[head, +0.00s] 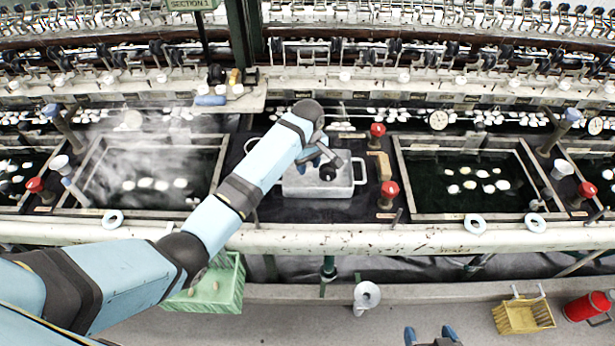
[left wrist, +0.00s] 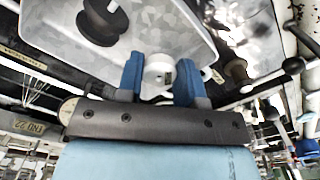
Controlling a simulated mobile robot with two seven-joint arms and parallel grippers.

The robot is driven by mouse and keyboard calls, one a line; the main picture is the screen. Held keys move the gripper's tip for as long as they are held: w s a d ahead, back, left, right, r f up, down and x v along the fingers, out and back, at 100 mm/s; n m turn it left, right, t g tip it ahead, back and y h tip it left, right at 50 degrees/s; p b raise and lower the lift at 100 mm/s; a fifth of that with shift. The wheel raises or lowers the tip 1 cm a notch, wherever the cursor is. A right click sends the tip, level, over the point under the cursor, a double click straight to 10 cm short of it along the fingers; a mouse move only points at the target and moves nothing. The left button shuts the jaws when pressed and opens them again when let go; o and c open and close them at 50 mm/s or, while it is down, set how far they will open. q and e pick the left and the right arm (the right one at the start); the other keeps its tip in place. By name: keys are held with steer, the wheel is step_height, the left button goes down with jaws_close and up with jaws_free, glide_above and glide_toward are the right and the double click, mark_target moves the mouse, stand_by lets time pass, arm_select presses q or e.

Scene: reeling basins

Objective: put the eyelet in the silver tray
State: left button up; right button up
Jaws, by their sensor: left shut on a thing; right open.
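The silver tray (head: 318,190) stands between the two dark basins in the head view, and its grey inside fills the top of the left wrist view (left wrist: 60,32). A black spool-like piece (left wrist: 103,20) shows in it. My left gripper (head: 318,158) is over the tray. Its blue fingers are shut on a small white round piece, apparently the eyelet (left wrist: 158,70), which shows against the tray in the left wrist view. Its height above the tray floor is hard to tell. My right gripper (head: 431,335) is open and empty at the bottom edge of the head view.
Red-topped posts (head: 377,134) and a brown block (head: 379,165) stand right of the tray. White rings (head: 475,223) lie on the front ledge. Below are a green basket (head: 212,290), a yellow basket (head: 523,315) and a red flask (head: 588,306). Steam covers the left basin.

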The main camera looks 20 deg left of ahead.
mark_target(307, 186)
arm_select(q)
steer(key=shift+w+f, duration=0.1)
steer(key=shift+f, duration=3)
arm_select(e)
steer(key=shift+d+f, duration=0.25)
steer(key=shift+f, duration=0.05)
arm_select(q)
steer(key=shift+f, duration=0.15)
arm_select(e)
steer(key=shift+a+r, duration=0.1)
arm_select(q)
steer(key=o, duration=0.6)
steer(key=shift+f, duration=0.1)
arm_select(e)
steer(key=shift+r, duration=0.15)
arm_select(q)
step_height(307, 186, up, 13)
steer(key=shift+f+b, duration=0.2)
steer(key=shift+b, duration=0.1)
arm_select(e)
steer(key=shift+f, duration=0.45)
arm_select(q)
steer(key=shift+f, duration=0.1)
arm_select(e)
steer(key=shift+r, duration=0.1)
